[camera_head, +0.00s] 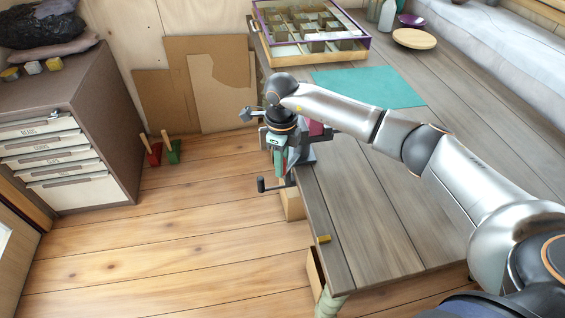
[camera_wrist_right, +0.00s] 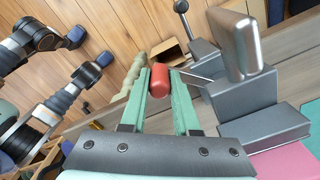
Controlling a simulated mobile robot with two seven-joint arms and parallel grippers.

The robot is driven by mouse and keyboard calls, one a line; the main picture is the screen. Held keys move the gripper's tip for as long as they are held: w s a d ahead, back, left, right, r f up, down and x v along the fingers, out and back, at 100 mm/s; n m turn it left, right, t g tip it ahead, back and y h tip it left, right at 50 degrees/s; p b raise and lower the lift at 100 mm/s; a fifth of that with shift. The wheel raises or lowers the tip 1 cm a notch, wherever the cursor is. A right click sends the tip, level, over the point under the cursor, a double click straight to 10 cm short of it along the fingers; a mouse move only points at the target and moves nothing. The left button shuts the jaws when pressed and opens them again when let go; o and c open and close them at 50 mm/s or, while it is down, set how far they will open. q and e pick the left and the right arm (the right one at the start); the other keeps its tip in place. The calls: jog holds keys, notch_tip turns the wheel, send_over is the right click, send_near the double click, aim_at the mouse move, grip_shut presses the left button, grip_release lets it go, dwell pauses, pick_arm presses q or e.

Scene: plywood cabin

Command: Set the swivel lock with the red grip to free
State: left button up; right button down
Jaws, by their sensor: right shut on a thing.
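My right gripper (camera_head: 280,164) reaches down beside the grey vise (camera_head: 304,158) at the table's left edge. In the right wrist view its two green fingers (camera_wrist_right: 160,88) are shut on the red grip (camera_wrist_right: 160,80), which sits between the fingertips. A thin metal rod runs from near the grip toward the grey vise body (camera_wrist_right: 245,105). In the head view the red grip is hidden by the gripper and wrist. My left gripper does not show.
The vise's crank handle (camera_head: 262,185) sticks out past the table edge. The wooden table (camera_head: 375,215) bears a teal mat (camera_head: 370,87) and a purple-framed divided case (camera_head: 259,25). A drawer cabinet (camera_head: 97,140) stands at left. The floor between is mostly clear.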

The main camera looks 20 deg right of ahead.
jog(key=shift+r, duration=0.1)
jog(key=c, duration=0.7)
grip_release()
jog(key=shift+o, duration=0.2)
notch_tip(320, 180, up, 12)
jog(key=shift+r+b, duration=0.25)
jog(key=shift+b, duration=0.1)
jog(key=shift+s+f, duration=0.1)
